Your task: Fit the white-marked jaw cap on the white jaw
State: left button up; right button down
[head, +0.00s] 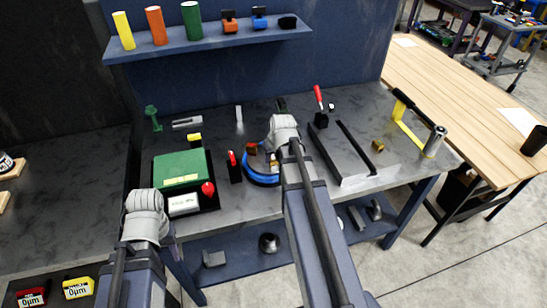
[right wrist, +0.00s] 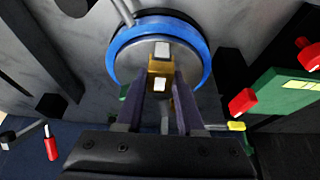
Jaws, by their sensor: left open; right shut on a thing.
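The positioner's round grey plate with a blue rim (right wrist: 207,68) fills the upper middle of the right wrist view; its blue edge (head: 262,180) also shows in the head view. A jaw with a white top (right wrist: 162,48) stands on the plate. My right gripper (right wrist: 162,92) is shut on a brass-coloured jaw cap (right wrist: 160,68) with a white mark, right at the white jaw. I cannot tell whether the cap touches or sits on the jaw. In the head view my right arm partly hides the positioner. My left gripper (head: 146,222) is over the bench's front left, fingertips hidden.
A green box (head: 182,168) with a red knob (head: 208,188) stands left of the positioner, a small red-topped black block (head: 235,168) between them. A grey tray with black rails (head: 357,179) and a small brass block (head: 377,146) lie to the right. A blue shelf (head: 220,38) hangs behind.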

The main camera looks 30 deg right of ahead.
jog(key=shift+f, duration=0.45)
grip_release()
dwell(0.5)
jog(key=shift+r, duration=0.1)
jog(key=p+v, duration=0.2)
jog(key=w+p+v, duration=0.1)
jog(key=p+v, duration=0.3)
jog(key=v, duration=0.1)
jog(key=shift+w+d+r+p, duration=0.2)
jog(key=shift+r+p, duration=0.1)
jog(key=shift+p, duration=0.05)
dwell(0.3)
jog(key=shift+f, duration=0.1)
